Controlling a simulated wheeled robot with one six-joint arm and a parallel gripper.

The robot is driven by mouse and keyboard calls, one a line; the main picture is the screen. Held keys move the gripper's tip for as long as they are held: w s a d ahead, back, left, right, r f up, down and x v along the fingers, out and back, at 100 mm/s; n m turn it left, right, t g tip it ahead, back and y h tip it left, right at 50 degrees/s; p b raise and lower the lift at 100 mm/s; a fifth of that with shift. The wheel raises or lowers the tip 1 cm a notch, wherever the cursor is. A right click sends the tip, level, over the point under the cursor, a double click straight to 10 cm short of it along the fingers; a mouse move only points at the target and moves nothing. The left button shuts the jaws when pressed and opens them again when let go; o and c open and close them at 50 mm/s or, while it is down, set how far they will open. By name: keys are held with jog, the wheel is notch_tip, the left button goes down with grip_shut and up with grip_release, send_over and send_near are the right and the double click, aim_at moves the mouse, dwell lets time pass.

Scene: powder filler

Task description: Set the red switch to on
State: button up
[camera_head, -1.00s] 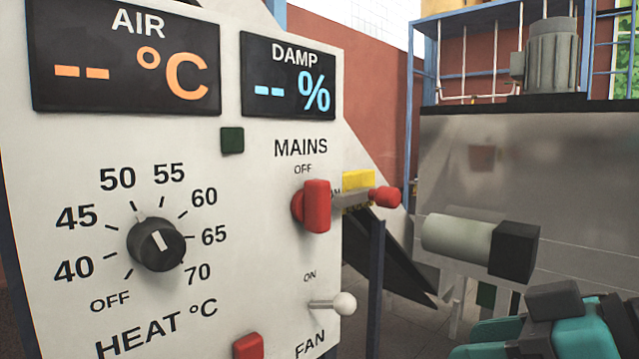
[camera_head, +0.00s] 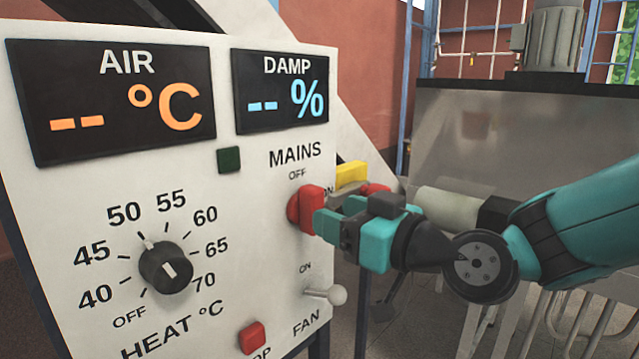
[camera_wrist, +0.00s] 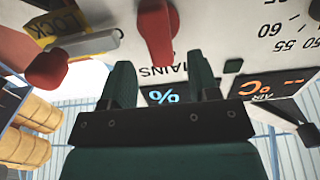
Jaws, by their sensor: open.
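The red switch (camera_head: 310,207) is a turning handle under the MAINS label on the white panel (camera_head: 60,215). Its grip stands upright, towards the OFF mark. In the wrist view, which is upside down, the red switch (camera_wrist: 155,30) lies just beyond the fingertips, in line with the gap between them. My gripper (camera_head: 333,218) is close in front of the switch and overlaps its right side. In the wrist view my gripper (camera_wrist: 160,75) is open with nothing between its fingers. I cannot tell whether a finger touches the switch.
A red-knobbed lever (camera_wrist: 48,68) with a yellow LOCK plate (camera_wrist: 50,25) is beside the switch. Below it are the white-knobbed FAN toggle (camera_head: 337,294) and a red button (camera_head: 252,337). The HEAT dial (camera_head: 166,267) is left.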

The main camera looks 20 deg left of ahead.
aim_at(309, 209)
jog(key=shift+p+x, duration=0.95)
jog(key=shift+x, duration=1.3)
jog(key=shift+c, duration=0.2)
jog(key=c, duration=0.9)
